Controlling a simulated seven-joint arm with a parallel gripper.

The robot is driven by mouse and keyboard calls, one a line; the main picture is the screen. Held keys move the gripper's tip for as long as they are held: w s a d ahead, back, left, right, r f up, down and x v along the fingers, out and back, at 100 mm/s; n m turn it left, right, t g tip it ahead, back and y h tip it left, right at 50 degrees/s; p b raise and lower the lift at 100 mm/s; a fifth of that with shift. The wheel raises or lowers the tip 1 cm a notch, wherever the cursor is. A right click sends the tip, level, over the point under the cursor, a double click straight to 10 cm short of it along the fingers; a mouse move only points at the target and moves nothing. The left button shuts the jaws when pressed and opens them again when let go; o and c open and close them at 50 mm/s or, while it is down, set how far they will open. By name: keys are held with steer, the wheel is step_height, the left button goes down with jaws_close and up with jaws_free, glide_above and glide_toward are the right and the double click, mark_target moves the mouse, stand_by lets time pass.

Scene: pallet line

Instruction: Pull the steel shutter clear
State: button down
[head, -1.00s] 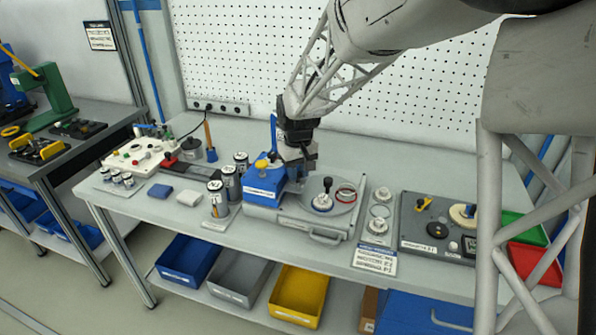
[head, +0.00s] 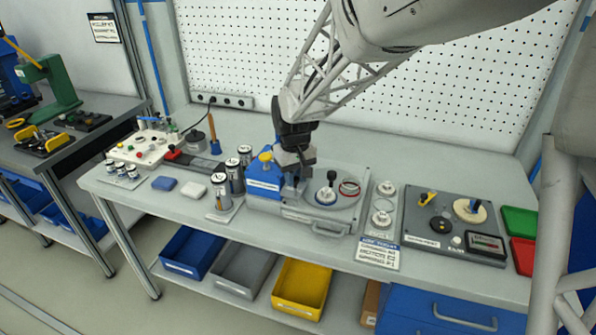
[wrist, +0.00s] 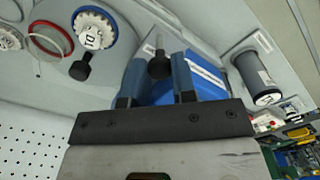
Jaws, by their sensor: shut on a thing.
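The blue housing with a yellow knob (head: 264,179) stands at the left end of a grey machine base (head: 314,222). My gripper (head: 296,180) is low at the housing's right side. In the wrist view, its two fingers (wrist: 159,84) stand on either side of a black knob (wrist: 159,67), and the jaws are shut on it. A light steel strip (wrist: 148,47) shows by this knob and may be the shutter; most of it is hidden. A white toothed disc (wrist: 93,30) with its own black handle lies on the round plate, apart from the fingers.
Labelled cylinders (head: 234,174) stand left of the housing. A red ring (head: 349,188) lies on the round plate to the right. Further right are a small plate with white discs (head: 381,218) and a dark panel (head: 450,228). Bare bench lies behind the machine.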

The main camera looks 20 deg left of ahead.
steer(key=c, duration=1.2)
jaws_free()
steer(key=shift+r, duration=3.9)
